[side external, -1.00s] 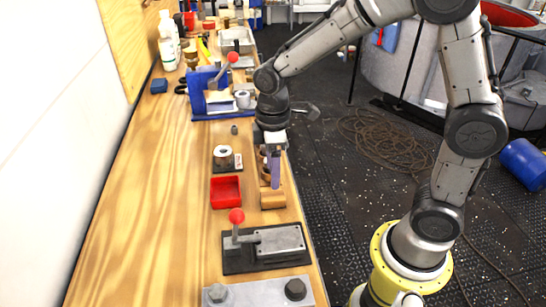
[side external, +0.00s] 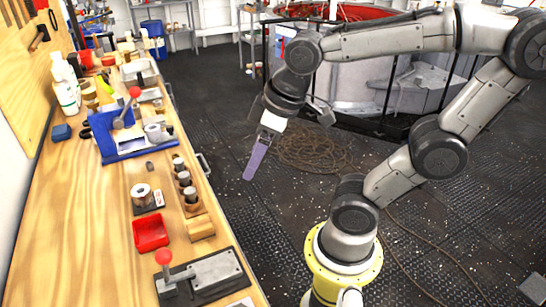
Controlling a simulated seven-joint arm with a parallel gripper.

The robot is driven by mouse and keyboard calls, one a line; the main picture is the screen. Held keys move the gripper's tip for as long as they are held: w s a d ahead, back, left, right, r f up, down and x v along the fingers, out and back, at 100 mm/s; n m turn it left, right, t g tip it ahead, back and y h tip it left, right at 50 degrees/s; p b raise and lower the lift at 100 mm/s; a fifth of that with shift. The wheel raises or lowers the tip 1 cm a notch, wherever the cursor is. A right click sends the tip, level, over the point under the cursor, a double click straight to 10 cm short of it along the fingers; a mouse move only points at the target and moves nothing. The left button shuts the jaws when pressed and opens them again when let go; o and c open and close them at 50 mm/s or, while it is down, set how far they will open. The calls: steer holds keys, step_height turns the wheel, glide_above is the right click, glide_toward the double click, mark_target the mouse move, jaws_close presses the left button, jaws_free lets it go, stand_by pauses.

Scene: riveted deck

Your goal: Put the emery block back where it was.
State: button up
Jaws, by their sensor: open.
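My gripper (side external: 256,168), with purple fingers, points down to the right of the bench edge, with the floor behind it in the picture. It is open, seen nearly edge-on, and nothing shows in it. I cannot tell for sure which piece is the emery block. A tan block (side external: 201,227) lies near the bench's right edge, beside a row of brown cylinders with metal tops (side external: 184,178). A small dark blue block (side external: 62,132) lies farther back on the left, near the wall. My gripper is apart from both blocks.
A red tray (side external: 150,247) and a white roll on a dark base (side external: 142,196) stand left of the tan block. A red-knobbed clamp plate (side external: 212,274) is in front; a blue fixture (side external: 130,145) stands behind. The bench's left part is clear.

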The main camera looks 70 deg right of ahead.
steer(key=s, duration=0.1)
steer(key=s+m, duration=0.1)
steer(key=s+m+t, duration=0.1)
steer(key=shift+s+d+f, duration=0.1)
steer(key=shift+s+d, duration=0.15)
steer(key=shift+d, duration=0.05)
stand_by(1.1)
